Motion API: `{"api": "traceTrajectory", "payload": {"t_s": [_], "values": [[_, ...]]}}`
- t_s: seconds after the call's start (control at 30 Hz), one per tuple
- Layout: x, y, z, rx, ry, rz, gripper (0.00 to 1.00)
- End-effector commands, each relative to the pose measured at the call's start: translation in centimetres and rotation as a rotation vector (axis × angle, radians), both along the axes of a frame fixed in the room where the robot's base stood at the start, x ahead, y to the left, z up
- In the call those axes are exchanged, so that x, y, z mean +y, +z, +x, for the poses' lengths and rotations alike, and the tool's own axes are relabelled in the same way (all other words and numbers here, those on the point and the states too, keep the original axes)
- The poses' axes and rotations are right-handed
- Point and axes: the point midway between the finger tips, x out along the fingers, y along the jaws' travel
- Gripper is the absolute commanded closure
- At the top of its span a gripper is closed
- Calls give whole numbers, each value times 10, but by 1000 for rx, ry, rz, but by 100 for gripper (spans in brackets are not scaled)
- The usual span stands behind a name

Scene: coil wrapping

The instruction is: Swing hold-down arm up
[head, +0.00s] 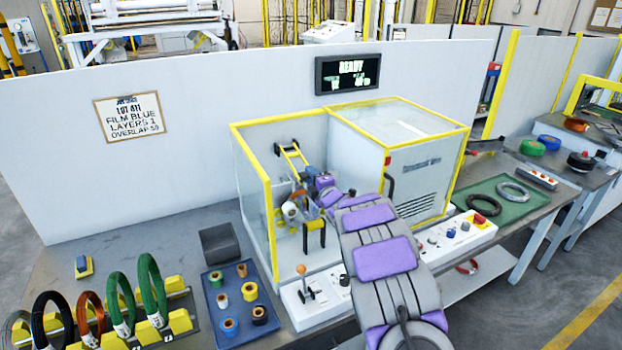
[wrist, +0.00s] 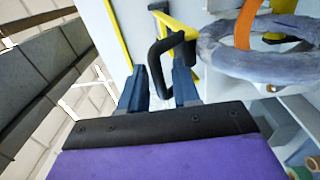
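The hold-down arm shows in the head view as yellow bars (head: 291,153) inside the wrapping machine, raised at a slant. In the wrist view its yellow end (wrist: 178,27) carries a black loop handle (wrist: 156,72). My gripper (wrist: 160,88) has its two dark blue fingers apart, one on each side of the handle's lower part in the picture. I cannot tell whether either finger touches it. In the head view my gripper (head: 322,190) is inside the machine's opening, partly hidden by my arm. A grey coil (wrist: 230,60) with an orange band is right of the handle.
The machine's yellow-framed clear panels (head: 255,175) stand close around my arm. A control box (head: 318,298) with a lever sits in front. A blue tray (head: 236,340) of tape rolls and a rack of coils are at left.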

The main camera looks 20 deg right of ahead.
Motion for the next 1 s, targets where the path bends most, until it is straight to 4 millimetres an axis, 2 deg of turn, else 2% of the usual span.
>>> {"api": "traceTrajectory", "payload": {"t_s": [0.37,0.7,1.0], "values": [[-1,-1,3,3,-2,1,70],[1,-2,3,4,0,-1,100],[2,-4,3,7,2,-1,100]]}}
